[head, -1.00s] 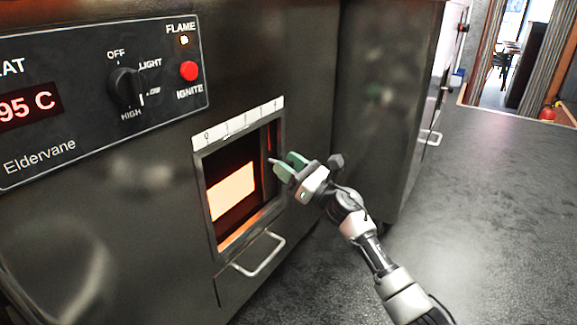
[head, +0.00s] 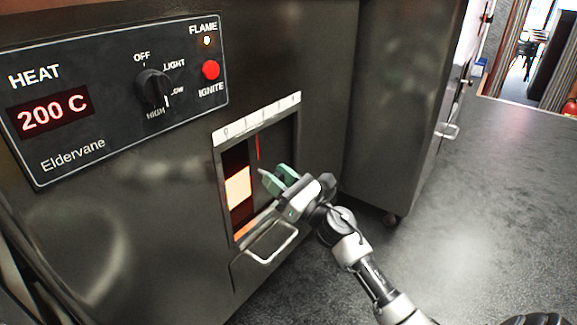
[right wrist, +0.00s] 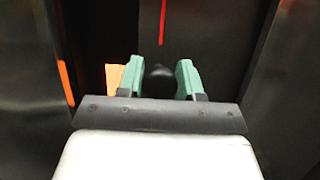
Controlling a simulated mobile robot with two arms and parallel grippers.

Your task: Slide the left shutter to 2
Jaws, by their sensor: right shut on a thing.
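The shutter (head: 279,145) is a dark panel in the framed oven window, with a thin red line near its left edge. In the head view the red line stands close to the middle mark of the white number strip (head: 258,115); the digits are too blurred to read surely. My right gripper (head: 274,179) has its green fingertips at the shutter. In the right wrist view a round black knob (right wrist: 160,82) sits between the fingertips (right wrist: 160,80), and the red line shows above it. The gripper is shut on this knob. My left gripper is not in view.
A glowing opening (head: 238,187) shows left of the shutter. A metal handle (head: 272,242) sticks out below the window. The control panel (head: 115,95) with knob and red button is at upper left; it reads 200 C. Open floor (head: 470,200) lies to the right.

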